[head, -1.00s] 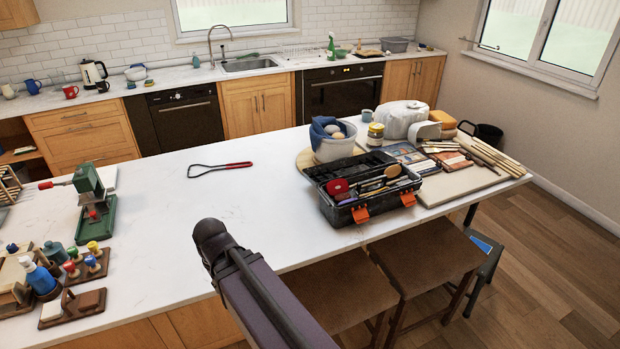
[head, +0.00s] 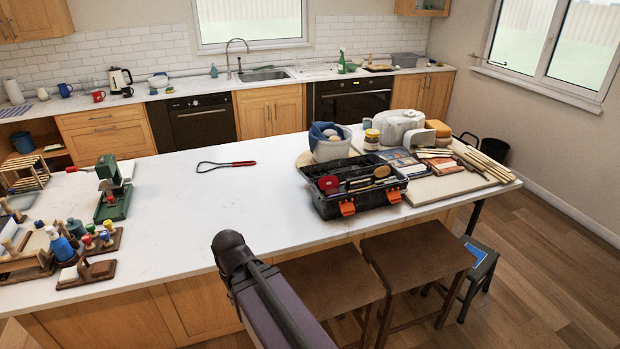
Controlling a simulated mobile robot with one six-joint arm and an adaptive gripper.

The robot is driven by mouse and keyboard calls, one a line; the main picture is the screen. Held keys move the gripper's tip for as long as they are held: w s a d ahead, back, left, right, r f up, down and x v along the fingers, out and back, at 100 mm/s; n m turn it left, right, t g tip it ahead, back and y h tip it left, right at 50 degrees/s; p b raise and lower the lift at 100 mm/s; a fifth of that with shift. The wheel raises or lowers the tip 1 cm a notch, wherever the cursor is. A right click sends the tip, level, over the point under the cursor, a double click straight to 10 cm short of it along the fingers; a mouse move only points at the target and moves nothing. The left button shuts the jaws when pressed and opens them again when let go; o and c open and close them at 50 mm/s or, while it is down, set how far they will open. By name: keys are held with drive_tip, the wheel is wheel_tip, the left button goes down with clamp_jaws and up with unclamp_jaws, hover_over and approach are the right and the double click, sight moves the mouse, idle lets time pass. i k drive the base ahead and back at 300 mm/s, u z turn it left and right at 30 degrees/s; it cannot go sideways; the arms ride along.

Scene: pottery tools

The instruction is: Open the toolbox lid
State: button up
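The toolbox (head: 330,207) is a black box with two orange latches on its front side, standing near the front edge of the white island counter. Its top looks open: a red-headed tool, wooden-handled tools and other pieces show inside it. A dark panel along its back may be the lid, but I cannot tell for sure. My arm rises from the bottom of the head view, left of the toolbox and in front of the counter. My gripper is not in view, so its state does not show.
A pale bucket with a blue cloth (head: 330,145) stands behind the toolbox. A board (head: 440,187) with books and sticks lies to its right. A red-handled wire tool (head: 227,165) lies mid-counter. Stools (head: 415,255) stand in front. The counter's middle is largely clear.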

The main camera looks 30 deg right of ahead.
sight(340, 165)
drive_tip(key=z, duration=0.3)
drive_tip(key=i, duration=1)
drive_tip(key=u, duration=0.25)
